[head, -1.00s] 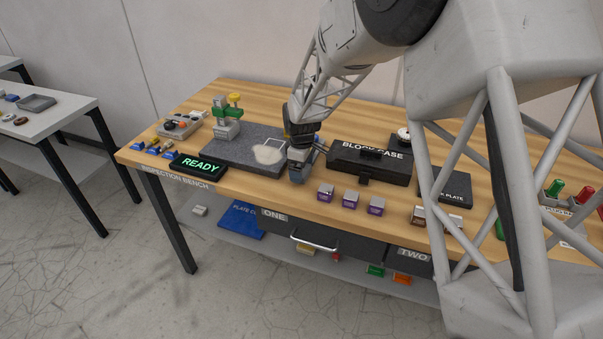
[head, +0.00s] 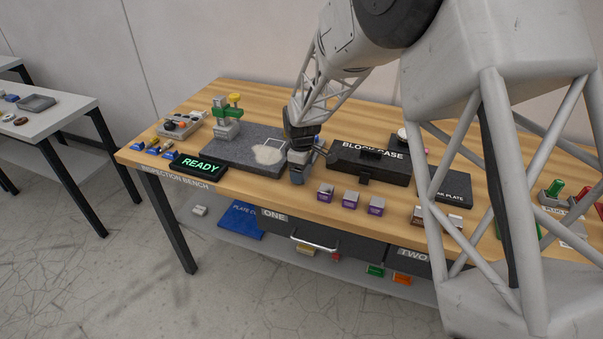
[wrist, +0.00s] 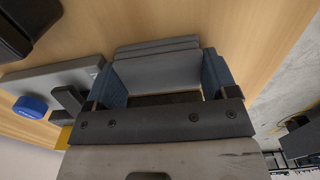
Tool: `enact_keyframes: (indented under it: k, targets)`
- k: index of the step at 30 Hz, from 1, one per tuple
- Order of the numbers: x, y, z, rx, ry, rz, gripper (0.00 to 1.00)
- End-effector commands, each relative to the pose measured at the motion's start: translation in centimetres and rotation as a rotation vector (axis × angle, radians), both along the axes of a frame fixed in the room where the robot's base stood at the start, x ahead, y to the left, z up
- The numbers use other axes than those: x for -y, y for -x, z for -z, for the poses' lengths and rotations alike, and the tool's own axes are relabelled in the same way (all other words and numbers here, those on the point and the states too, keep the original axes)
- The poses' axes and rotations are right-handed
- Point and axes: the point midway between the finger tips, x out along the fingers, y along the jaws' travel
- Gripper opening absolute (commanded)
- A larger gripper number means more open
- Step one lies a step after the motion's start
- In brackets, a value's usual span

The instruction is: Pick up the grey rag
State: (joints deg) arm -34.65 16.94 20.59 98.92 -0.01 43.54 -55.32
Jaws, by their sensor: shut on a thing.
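The grey rag (wrist: 158,70) shows in the wrist view as a folded, layered grey pad between my two blue-padded fingers. My gripper (wrist: 160,80) is shut on it, with one finger at each side. In the head view my gripper (head: 297,170) points down at the right end of the dark granite plate, left of the black block case. The rag cannot be made out clearly there behind the fingers. Whether the rag touches the bench top is hard to tell.
The block case (head: 369,160) stands close at the right. Several purple-fronted blocks (head: 350,200) line the front edge. A READY display (head: 199,166) lies at the left.

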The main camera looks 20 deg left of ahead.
Motion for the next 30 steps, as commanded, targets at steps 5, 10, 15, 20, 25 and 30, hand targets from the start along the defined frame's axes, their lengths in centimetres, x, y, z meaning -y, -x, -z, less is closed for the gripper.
enact_keyframes:
  k: [5, 10, 15, 20, 25, 30]
  targets:
    - [0.0, 0.0, 0.0, 0.000, 0.000, 0.000, 0.57]
    - [0.0, 0.0, -0.6, 0.001, 0.000, 0.000, 0.56]
    - [0.0, 0.0, -2.2, 0.002, -0.001, 0.000, 0.56]
    - [0.0, 0.0, -4.5, 0.002, -0.001, 0.000, 0.56]
    - [0.0, 0.0, -7.1, 0.002, -0.001, 0.000, 0.56]
    - [0.0, 0.0, -9.0, 0.001, -0.001, 0.000, 0.56]
